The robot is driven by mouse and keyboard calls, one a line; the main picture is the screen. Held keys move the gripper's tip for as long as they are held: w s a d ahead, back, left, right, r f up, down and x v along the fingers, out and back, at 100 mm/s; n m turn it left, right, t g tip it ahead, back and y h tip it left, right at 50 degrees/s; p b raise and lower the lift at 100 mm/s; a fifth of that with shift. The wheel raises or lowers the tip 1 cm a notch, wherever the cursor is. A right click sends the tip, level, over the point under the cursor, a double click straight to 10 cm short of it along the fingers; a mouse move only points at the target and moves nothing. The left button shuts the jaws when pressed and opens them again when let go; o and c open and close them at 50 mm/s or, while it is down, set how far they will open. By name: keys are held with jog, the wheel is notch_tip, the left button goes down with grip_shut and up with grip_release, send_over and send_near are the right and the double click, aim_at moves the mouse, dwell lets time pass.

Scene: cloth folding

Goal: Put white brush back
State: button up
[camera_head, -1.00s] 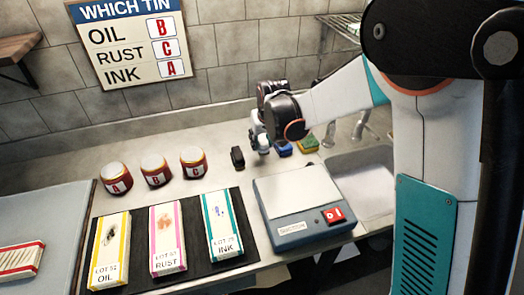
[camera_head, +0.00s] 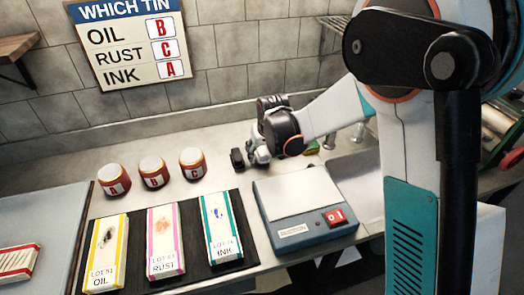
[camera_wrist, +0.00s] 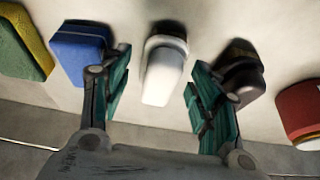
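A white brush-like object (camera_wrist: 164,70) stands on the counter in the wrist view, between the two fingers of my gripper (camera_wrist: 160,112). The fingers are spread apart, with a gap on each side of it. In the head view, my gripper (camera_head: 260,156) is low over the back of the counter, beside a small black object (camera_head: 237,158). It hides the white brush there. The black object also shows just right of the fingers in the wrist view (camera_wrist: 238,75).
A blue sponge (camera_wrist: 80,50) lies close to the left finger, with a green-yellow sponge (camera_wrist: 24,45) beyond. Tins A (camera_head: 113,180), B (camera_head: 154,173) and C (camera_head: 193,163) stand left of the gripper.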

jog(key=p+v, duration=0.4)
jog(key=v, duration=0.8)
jog(key=shift+r, duration=0.2)
jog(key=s+d+r+m+t+p, duration=0.1)
jog(key=s+d+r+m+p, duration=0.1)
jog(key=s+d+r, duration=0.9)
jog(key=s+d+b, duration=0.1)
jog(key=s+d, duration=0.2)
jog(key=s, duration=0.4)
jog(key=s+d+m+t+h+b, duration=0.1)
jog(key=s+d, duration=0.3)
jog(key=s, duration=0.4)
jog(key=shift+f+t, duration=0.3)
jog(key=shift+f, duration=0.15)
